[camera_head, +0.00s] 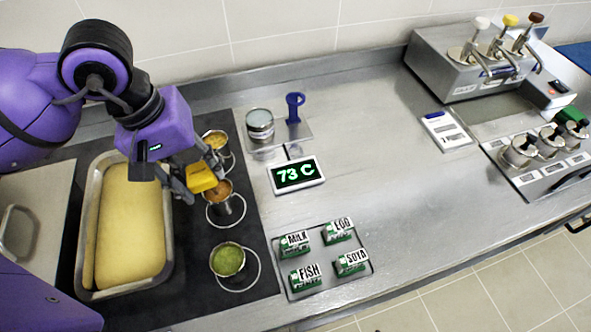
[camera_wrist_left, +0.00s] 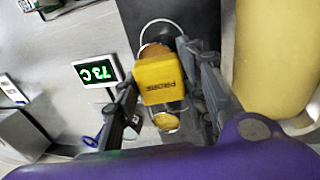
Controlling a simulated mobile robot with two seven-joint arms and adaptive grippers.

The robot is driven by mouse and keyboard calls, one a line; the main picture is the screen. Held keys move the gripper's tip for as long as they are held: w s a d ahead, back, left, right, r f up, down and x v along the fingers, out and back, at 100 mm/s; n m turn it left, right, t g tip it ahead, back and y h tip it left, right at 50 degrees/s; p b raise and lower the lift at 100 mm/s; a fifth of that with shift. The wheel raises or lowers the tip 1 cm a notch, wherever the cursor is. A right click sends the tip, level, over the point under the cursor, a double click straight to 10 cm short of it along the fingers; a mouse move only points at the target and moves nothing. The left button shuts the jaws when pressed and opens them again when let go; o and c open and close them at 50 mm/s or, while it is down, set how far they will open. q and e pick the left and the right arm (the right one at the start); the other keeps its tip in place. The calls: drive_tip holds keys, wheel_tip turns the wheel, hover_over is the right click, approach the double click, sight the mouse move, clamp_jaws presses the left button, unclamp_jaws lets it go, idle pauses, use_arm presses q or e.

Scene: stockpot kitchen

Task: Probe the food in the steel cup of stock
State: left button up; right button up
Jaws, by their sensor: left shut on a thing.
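My left gripper (camera_head: 188,186) is shut on a yellow block marked PROBE (camera_head: 201,177), which shows large in the left wrist view (camera_wrist_left: 161,80). The probe is at the middle steel cup (camera_head: 229,205), which holds orange-brown food. This cup's food also shows past the probe in the left wrist view (camera_wrist_left: 154,50). The probe's tip is hidden, so I cannot tell whether it is in the food. A back cup (camera_head: 215,140) holds yellowish food and a front cup (camera_head: 228,261) holds green food. The display (camera_head: 297,175) reads 73 C. My right gripper is not in view.
A large steel pan (camera_head: 88,225) with yellow contents lies left of the cups. A tray with several green labelled blocks (camera_head: 309,276), a lidded canister (camera_head: 260,125) and a blue holder (camera_head: 294,107) stand to the right. The counter's middle is clear.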

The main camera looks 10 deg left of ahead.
use_arm(q)
drive_tip(key=shift+w+d+p+v, duration=0.15)
drive_tip(key=shift+d+p+v, duration=0.3)
drive_tip(key=shift+v, duration=1)
drive_tip(key=shift+w+d+p+v, duration=0.1)
drive_tip(key=shift+p+v, duration=0.5)
drive_tip(key=shift+v, duration=0.85)
drive_tip(key=shift+w+d+p+v, duration=0.15)
drive_tip(key=shift+d+p+v, duration=0.3)
drive_tip(key=shift+v, duration=1)
drive_tip(key=shift+a+r, duration=0.15)
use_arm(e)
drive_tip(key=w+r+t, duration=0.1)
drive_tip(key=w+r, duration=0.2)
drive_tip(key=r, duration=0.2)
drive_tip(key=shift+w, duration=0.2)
use_arm(q)
drive_tip(key=shift+s, duration=0.1)
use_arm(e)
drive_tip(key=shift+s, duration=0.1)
